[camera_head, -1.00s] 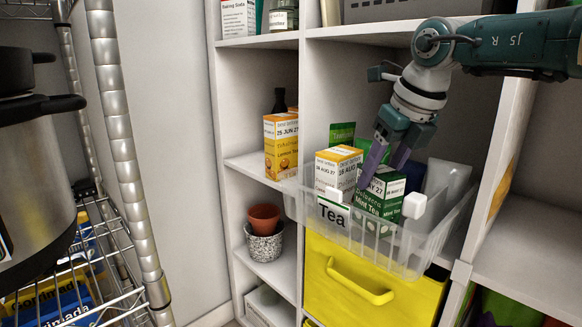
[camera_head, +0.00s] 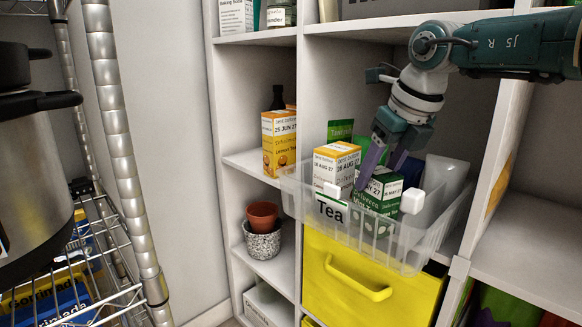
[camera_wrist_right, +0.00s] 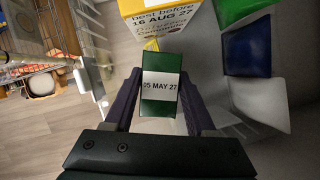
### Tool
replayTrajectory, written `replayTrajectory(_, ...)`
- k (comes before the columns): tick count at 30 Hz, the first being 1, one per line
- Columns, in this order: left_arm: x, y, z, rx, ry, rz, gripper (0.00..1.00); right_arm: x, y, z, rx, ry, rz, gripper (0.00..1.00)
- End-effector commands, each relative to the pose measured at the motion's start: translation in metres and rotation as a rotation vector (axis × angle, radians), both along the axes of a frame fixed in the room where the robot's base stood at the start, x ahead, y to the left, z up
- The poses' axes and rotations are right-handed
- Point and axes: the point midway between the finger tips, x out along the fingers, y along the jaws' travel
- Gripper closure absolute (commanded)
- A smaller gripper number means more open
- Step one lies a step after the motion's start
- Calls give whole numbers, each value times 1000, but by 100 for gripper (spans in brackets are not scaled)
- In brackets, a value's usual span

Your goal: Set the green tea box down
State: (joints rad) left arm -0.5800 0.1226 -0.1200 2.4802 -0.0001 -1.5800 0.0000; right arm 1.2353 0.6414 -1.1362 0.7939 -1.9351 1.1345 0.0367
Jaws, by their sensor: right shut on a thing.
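The green tea box (camera_head: 379,190) stands in the clear plastic bin (camera_head: 405,245) labelled "Tea", to the right of a yellow and white tea box (camera_head: 335,166). My right gripper (camera_head: 378,172) reaches down from above and is shut on the green box near its top. In the right wrist view the green box (camera_wrist_right: 160,92), with a "05 MAY 27" label, sits between the two purple fingers. The bin wall partly covers the box's lower part, so I cannot tell whether its base touches the bin floor. My left gripper is not in view.
A green pouch (camera_head: 340,131) and a white pouch (camera_head: 446,176) stand in the bin beside the boxes. A yellow drawer (camera_head: 360,285) is below. Shelf dividers flank the bin. A wire rack (camera_head: 118,130) with a pot is at left.

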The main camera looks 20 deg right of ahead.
Motion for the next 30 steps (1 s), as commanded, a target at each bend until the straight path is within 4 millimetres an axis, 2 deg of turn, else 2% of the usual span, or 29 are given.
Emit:
replayTrajectory(2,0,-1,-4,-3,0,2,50,0,0,-5,0,0,0,100)
replayTrajectory(8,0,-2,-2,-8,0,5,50,0,0,-3,0,0,0,100)
replayTrajectory(9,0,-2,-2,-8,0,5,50,0,0,-3,0,0,0,41)
replayTrajectory(17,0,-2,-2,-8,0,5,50,0,0,-3,0,0,0,12)
replayTrajectory(18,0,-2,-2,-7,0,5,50,0,0,-3,0,0,1,9)
replayTrajectory(26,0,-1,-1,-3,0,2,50,0,0,-3,0,1,1,9)
replayTrajectory(30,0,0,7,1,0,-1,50,-2,0,3,0,1,1,9)
